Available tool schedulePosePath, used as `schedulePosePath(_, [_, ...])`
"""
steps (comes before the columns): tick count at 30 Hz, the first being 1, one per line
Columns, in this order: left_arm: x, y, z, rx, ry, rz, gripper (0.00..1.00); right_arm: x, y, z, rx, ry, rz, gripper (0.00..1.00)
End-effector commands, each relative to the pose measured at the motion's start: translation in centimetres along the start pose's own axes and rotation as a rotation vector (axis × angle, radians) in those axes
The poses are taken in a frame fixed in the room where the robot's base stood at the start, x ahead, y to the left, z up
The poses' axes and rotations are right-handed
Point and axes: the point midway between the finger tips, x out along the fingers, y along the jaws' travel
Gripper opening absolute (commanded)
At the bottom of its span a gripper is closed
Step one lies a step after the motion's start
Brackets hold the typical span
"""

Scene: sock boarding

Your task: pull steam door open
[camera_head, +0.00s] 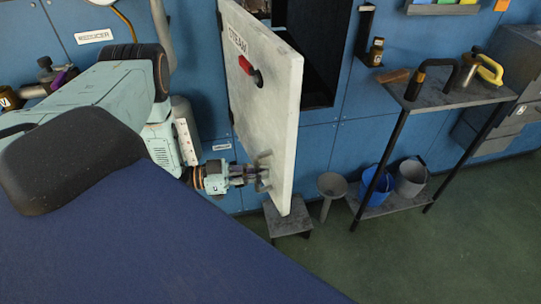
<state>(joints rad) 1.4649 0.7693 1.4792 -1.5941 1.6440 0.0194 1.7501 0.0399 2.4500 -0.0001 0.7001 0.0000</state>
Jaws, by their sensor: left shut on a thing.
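The steam door (265,110) is a pale, worn panel with "STEAM" lettering near its top and a red and black knob (250,70) below that. It stands swung out from the blue wall, and a dark cabinet opening (322,50) shows behind it. My left gripper (262,174) is at the lower part of the door, shut on the door's handle (265,157). The fingertips partly hide the handle. My right gripper is not in view.
A grey side table (440,93) with tools stands at the right. A blue bucket (377,186), a grey bucket (411,178) and a funnel-like stand (331,187) are near it. A low stool (287,220) is below the door. Green floor lies clear in front.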

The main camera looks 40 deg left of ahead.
Motion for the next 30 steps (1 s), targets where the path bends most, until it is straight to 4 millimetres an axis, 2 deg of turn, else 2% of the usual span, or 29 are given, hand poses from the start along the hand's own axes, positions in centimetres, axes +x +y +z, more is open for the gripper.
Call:
schedulePosePath(6, [-0.83, -0.02, -0.25, 0.003, 0.007, -0.006, 0.0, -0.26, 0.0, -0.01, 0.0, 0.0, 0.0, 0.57])
schedulePosePath(16, [-1.01, 0.08, -0.24, 0.004, 0.007, -0.007, 0.0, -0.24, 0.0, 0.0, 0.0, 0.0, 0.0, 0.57])
schedulePosePath(17, [-1.02, 0.08, -0.24, 0.004, 0.007, -0.007, 0.13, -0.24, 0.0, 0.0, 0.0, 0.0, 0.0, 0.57])
schedulePosePath(21, [-1.01, 0.14, -0.17, 0.003, 0.005, -0.006, 0.23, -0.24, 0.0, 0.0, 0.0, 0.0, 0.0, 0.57])
schedulePosePath(30, [-1.16, 0.23, -0.05, 0.001, 0.002, -0.004, 0.23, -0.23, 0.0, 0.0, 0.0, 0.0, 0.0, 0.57])
